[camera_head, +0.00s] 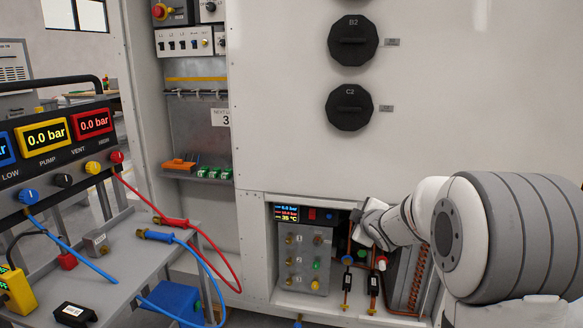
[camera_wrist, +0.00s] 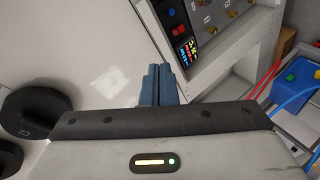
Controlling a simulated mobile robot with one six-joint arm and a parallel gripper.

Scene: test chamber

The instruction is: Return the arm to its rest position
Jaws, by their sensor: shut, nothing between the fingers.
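My arm reaches in from the right in the head view, in front of the open lower compartment of the white cabinet. My gripper (camera_head: 366,228) is at the upper part of that compartment, right of the small display panel (camera_head: 287,213); its fingertips are hard to make out there. In the wrist view my gripper (camera_wrist: 160,72) shows as two blue-grey fingers pressed together, with nothing between them. The fingers point toward the white cabinet surface, left of the display panel (camera_wrist: 189,49). I cannot tell whether they touch anything.
The compartment holds a valve panel (camera_head: 303,262), copper pipes and a finned coil (camera_head: 407,277). Black knobs B2 (camera_head: 353,41) and C2 (camera_head: 349,109) stick out of the cabinet (camera_head: 450,80). A grey bench (camera_head: 125,268) with red and blue hoses and a pressure console (camera_head: 60,140) stands at left.

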